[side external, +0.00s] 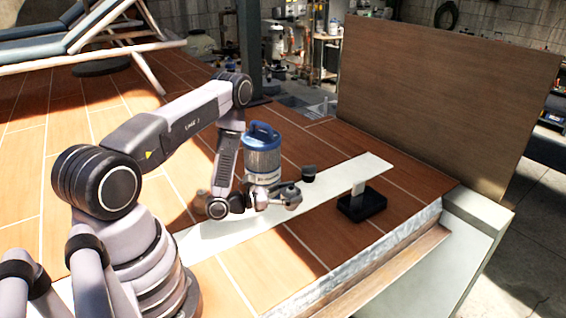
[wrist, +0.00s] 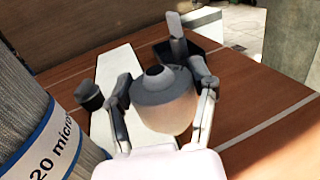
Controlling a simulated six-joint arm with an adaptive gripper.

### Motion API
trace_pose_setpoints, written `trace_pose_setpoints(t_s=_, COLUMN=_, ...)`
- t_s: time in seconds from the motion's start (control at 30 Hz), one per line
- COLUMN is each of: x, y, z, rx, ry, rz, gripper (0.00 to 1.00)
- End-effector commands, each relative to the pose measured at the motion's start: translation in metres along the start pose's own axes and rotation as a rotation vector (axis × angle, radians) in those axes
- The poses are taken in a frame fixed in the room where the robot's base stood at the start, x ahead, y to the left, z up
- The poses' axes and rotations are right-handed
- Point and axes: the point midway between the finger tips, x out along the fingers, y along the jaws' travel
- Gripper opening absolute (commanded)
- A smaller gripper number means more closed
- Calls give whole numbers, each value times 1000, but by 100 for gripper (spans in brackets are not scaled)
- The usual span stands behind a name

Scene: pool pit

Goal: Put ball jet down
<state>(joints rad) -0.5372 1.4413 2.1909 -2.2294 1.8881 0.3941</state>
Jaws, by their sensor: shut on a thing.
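The ball jet (wrist: 165,100) is a rounded grey fitting with a dark round opening on top. In the wrist view it sits between the two fingers of my gripper (wrist: 164,108), which is shut on it, one finger on each side. In the side external view the ball jet (side external: 293,194) shows at the end of my gripper (side external: 280,196), low over the white board (side external: 342,178). I cannot tell whether its underside touches anything.
A filter cartridge with a blue top (side external: 262,150) stands close beside my gripper; it fills the left of the wrist view (wrist: 40,125). A small black fitting (side external: 308,173) and a black base with a pale upright (side external: 362,205) are nearby. Tiles (side external: 300,230) lie bare in front.

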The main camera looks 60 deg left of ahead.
Motion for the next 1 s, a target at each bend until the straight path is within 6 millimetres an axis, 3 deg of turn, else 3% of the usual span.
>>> trace_pose_setpoints(t_s=0.3, x=-1, y=-1, z=-38, rx=-1, ry=1, rz=-2, gripper=24)
trace_pose_setpoints(t_s=0.67, x=0, y=-1, z=-42, rx=1, ry=0, rz=-2, gripper=24)
trace_pose_setpoints(t_s=0.7, x=0, y=-1, z=-41, rx=1, ry=0, rz=-2, gripper=61)
trace_pose_setpoints(t_s=0.87, x=0, y=-1, z=-41, rx=1, ry=0, rz=-2, gripper=82)
trace_pose_setpoints(t_s=1.0, x=0, y=-1, z=-41, rx=1, ry=0, rz=-3, gripper=84)
